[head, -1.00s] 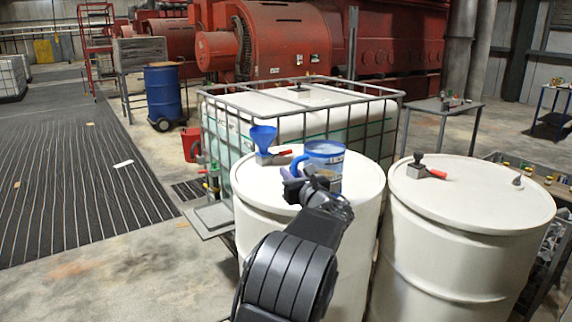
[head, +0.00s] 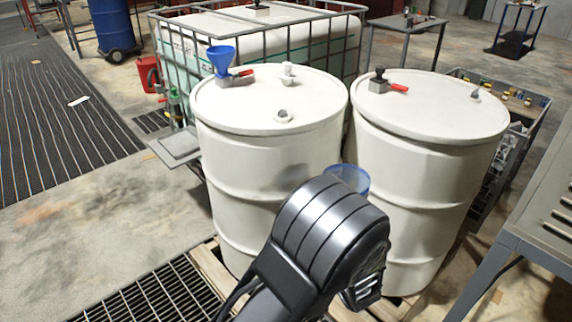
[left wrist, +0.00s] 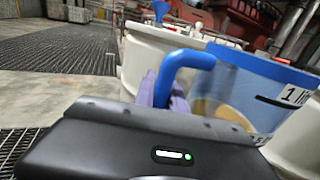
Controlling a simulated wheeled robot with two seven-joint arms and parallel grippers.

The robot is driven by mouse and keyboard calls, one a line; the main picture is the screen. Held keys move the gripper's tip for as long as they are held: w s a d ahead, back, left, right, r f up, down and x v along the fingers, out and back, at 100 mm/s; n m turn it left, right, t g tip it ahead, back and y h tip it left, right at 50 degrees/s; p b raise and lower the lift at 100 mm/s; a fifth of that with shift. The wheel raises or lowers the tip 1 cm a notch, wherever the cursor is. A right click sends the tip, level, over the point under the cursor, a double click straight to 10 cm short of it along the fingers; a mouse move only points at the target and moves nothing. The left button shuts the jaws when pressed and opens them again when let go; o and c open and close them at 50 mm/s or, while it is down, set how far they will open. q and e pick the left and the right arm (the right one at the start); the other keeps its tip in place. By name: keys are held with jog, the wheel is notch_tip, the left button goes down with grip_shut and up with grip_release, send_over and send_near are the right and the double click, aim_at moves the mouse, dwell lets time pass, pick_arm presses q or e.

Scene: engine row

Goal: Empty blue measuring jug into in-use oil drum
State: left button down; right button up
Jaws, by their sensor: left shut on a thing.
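The blue measuring jug (head: 350,178) shows only in part in the head view, behind my left arm, in front of the gap between two white drums. In the left wrist view the clear-blue jug (left wrist: 245,82) has its blue handle between the fingers of my left gripper (left wrist: 165,92), which is shut on it. Something amber shows low in the jug. The left drum (head: 265,170) has a blue funnel (head: 221,62) with a red-handled valve on its lid. The right drum (head: 430,165) has a black-knobbed fitting with a red lever. My right gripper is out of view.
The drums stand on a wooden pallet (head: 205,270) with a floor grating (head: 140,295) at front left. A caged white tank (head: 290,45) stands behind. A grey metal table (head: 530,220) is at right. Open floor lies at left.

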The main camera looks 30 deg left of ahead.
pick_arm(q)
jog(key=s+d+f, duration=0.5)
jog(key=d+f, duration=0.2)
jog(key=d, duration=0.3)
jog(key=shift+f, duration=0.25)
dwell(0.3)
jog(key=shift+a, duration=0.1)
